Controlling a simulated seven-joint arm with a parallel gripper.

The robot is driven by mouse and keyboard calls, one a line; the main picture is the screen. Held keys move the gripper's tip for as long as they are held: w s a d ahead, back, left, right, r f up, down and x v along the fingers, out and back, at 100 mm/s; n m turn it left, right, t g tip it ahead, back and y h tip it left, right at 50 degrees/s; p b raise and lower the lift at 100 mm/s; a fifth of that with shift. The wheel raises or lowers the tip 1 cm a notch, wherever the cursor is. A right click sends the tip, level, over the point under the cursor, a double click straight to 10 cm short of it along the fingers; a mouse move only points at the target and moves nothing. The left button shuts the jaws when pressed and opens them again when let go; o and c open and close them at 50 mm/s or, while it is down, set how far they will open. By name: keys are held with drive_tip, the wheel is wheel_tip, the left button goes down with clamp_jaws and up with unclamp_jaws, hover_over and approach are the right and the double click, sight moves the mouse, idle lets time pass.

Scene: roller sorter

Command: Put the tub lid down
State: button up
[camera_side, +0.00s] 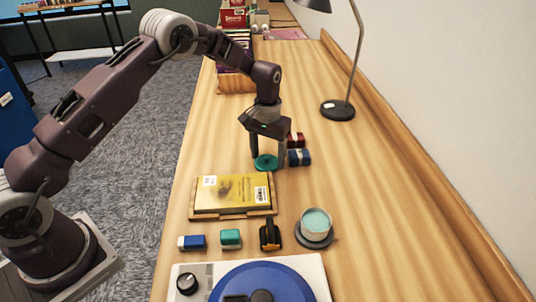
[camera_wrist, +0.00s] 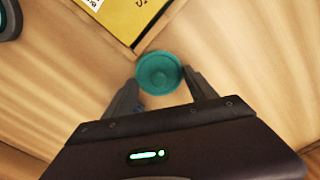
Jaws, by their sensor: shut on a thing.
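The tub lid is a round teal disc (camera_side: 265,162) in the side view, between the fingertips of my gripper (camera_side: 267,158). In the wrist view the lid (camera_wrist: 159,73) shows its round face and rim. My gripper (camera_wrist: 160,85) is shut on it, with one finger at each side. The lid is low over the wooden table, behind the yellow book; I cannot tell whether it touches the surface. An open tub (camera_side: 316,222) with pale teal contents stands on a dark round base at the front right.
The yellow book (camera_side: 233,192) lies in a wooden tray (camera_side: 231,213). Red (camera_side: 296,139) and blue (camera_side: 300,157) rollers sit right beside my gripper. Blue (camera_side: 192,242), green (camera_side: 230,239) and yellow-black (camera_side: 270,236) items line the front. A lamp (camera_side: 337,110) stands behind. The table's right side is clear.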

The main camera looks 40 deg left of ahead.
drive_tip(key=shift+f, duration=0.1)
drive_tip(key=o, duration=1.3)
wheel_tip(320, 180, up, 12)
drive_tip(key=shift+r, duration=0.2)
drive_tip(key=s+r+t, duration=0.3)
drive_tip(key=s+r, duration=1.4)
drive_tip(key=s+d+f+m+t, duration=0.1)
drive_tip(key=s+f+m+t, duration=0.1)
drive_tip(key=s, duration=1.7)
drive_tip(key=shift+s+f+t, duration=0.25)
drive_tip(key=shift+f+t, duration=0.05)
drive_tip(key=shift+f, duration=0.15)
